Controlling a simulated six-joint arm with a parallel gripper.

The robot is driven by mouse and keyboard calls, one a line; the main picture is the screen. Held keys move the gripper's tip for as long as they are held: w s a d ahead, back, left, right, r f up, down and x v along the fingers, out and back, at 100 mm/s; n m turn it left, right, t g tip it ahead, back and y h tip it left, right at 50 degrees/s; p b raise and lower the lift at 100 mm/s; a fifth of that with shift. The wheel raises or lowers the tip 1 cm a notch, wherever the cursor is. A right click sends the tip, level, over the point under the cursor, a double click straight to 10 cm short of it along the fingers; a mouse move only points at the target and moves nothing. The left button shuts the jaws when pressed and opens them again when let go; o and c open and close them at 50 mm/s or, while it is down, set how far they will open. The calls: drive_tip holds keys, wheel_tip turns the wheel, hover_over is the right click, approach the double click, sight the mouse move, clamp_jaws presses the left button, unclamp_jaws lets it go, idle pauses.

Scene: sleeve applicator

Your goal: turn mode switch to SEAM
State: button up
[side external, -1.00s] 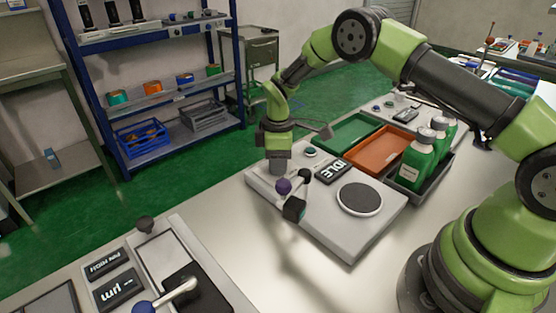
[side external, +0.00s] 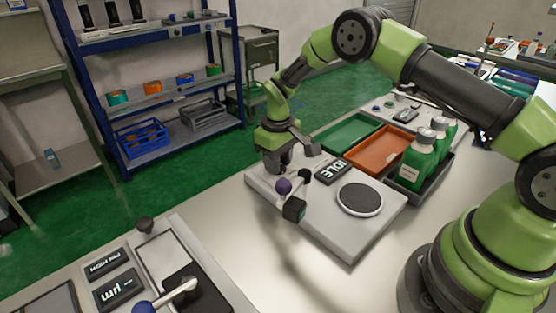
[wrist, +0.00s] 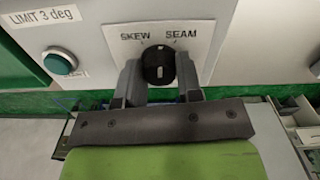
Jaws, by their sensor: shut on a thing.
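The mode switch (wrist: 158,66) is a round black knob on a white plate in the wrist view, with SKEW printed at its upper left and SEAM at its upper right. A small pale mark shows on the knob, but I cannot tell for sure which label it points to. My gripper (wrist: 160,82) has one finger on each side of the knob and is shut on it. In the side external view my gripper (side external: 278,165) is down at the far left corner of the grey device (side external: 335,228), and its hand hides the switch there.
A green button (wrist: 60,61) sits left of the switch below a LIMIT 3 deg label. On the device are a display reading IDLE (side external: 332,169), a round dark disc (side external: 359,199) and a purple-knobbed lever (side external: 284,186). An orange tray (side external: 378,149) and green bottles (side external: 415,160) stand behind.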

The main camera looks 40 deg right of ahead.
drive_tip(key=m, duration=0.5)
drive_tip(key=shift+m, duration=0.4)
idle(0.4)
drive_tip(key=o, duration=0.9)
drive_tip(key=shift+r, duration=0.1)
wheel_tip(320, 180, up, 9)
drive_tip(key=shift+r, duration=0.4)
